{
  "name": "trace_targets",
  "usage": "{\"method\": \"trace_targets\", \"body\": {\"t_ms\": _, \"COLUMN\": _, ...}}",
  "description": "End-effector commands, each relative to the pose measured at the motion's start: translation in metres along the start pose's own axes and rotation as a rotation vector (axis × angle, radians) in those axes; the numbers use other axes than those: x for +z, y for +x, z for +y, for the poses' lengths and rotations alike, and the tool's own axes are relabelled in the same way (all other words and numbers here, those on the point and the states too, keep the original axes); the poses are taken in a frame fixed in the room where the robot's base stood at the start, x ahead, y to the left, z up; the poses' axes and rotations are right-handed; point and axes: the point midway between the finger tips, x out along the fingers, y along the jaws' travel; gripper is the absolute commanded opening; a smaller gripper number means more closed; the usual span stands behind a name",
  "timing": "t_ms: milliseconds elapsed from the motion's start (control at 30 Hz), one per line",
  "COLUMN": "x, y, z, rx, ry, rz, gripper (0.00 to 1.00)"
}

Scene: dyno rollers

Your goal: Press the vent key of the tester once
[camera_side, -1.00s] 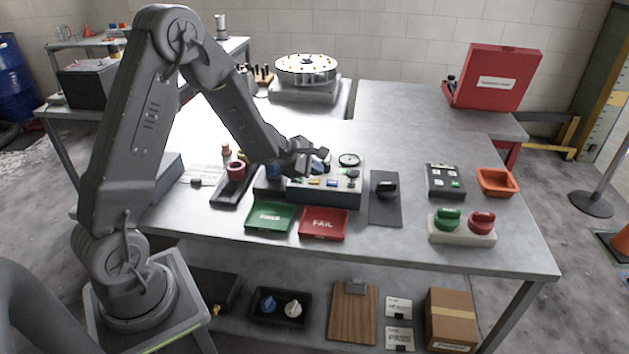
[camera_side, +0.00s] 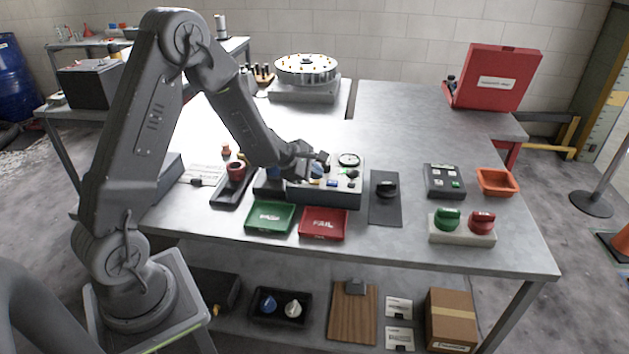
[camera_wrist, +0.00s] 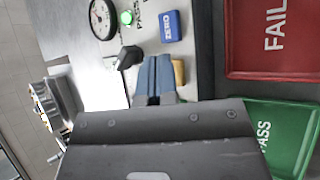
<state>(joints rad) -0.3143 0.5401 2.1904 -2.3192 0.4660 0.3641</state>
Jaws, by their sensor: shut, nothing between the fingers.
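The tester (camera_side: 325,199) is a dark box with a light top panel, standing mid-table. It bears a round gauge (camera_side: 348,160), which also shows in the wrist view (camera_wrist: 102,18). Its blue ZERO key (camera_wrist: 170,26) is in plain sight. A tan key (camera_wrist: 178,72) lies beside my fingers, partly hidden by them; I can read no label on it. My gripper (camera_wrist: 157,60) is shut and empty, low over the tester panel. In the side view my gripper (camera_side: 317,170) covers part of the panel. Contact with a key cannot be told.
A black knob (camera_wrist: 129,57) stands close beside the fingertips, and a green lamp (camera_wrist: 126,18) lies farther along the panel. The green PASS tray (camera_side: 269,217) and red FAIL tray (camera_side: 323,224) lie in front. A black piece on a dark mat (camera_side: 385,211) is at the right.

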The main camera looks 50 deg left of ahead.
Motion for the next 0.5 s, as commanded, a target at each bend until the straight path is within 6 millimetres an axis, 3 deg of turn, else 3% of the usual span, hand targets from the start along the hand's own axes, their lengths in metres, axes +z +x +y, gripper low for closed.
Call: {"method": "trace_targets", "body": {"t_ms": 500, "x": -0.0024, "y": 0.0039, "z": -0.0029, "rx": -0.001, "ry": 0.002, "rz": -0.001, "gripper": 0.0}}
